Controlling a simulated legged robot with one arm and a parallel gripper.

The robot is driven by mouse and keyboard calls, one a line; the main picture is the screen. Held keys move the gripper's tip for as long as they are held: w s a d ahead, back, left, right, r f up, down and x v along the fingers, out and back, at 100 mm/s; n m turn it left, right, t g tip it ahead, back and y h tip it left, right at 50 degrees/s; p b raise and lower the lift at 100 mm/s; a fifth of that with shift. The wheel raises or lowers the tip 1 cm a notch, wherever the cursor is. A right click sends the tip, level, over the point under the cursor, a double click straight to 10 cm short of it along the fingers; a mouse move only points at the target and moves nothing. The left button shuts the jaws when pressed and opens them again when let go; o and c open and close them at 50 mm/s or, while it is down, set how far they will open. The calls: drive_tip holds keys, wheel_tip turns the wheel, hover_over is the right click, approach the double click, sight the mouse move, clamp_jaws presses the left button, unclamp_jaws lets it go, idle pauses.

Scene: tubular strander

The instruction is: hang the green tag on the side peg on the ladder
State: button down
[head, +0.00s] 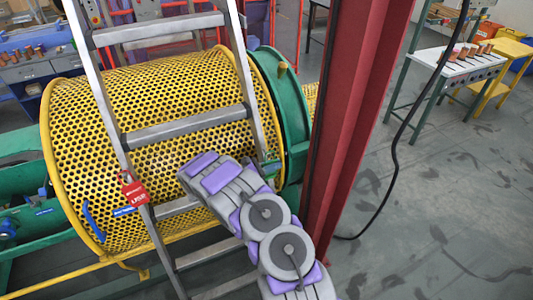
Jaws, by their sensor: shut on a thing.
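The ladder (190,125) leans in front of a yellow perforated drum. A small green piece, which looks like the green tag (270,168), shows at the ladder's right rail, just beyond my bent arm. My gripper (262,163) is mostly hidden behind my own arm links; it appears shut on the green tag beside this rail. I cannot make out the side peg, or whether the tag touches it. A red padlock-shaped tag (134,192) hangs on the ladder's left rail.
The yellow drum (75,130) and its green end ring (290,120) stand close behind the ladder. A red steel column (345,120) rises just right of my arm. A black cable (395,150) hangs right of it. Open floor lies at right, before a white-topped table (455,62).

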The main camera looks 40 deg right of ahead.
drive_tip(key=shift+w+d+f, duration=0.1)
drive_tip(key=shift+w, duration=0.8)
drive_tip(key=shift+f+b, duration=0.1)
drive_tip(key=shift+b, duration=0.35)
idle(0.7)
drive_tip(key=shift+a+f+b, duration=0.25)
drive_tip(key=shift+f+b, duration=0.1)
drive_tip(key=shift+f, duration=0.35)
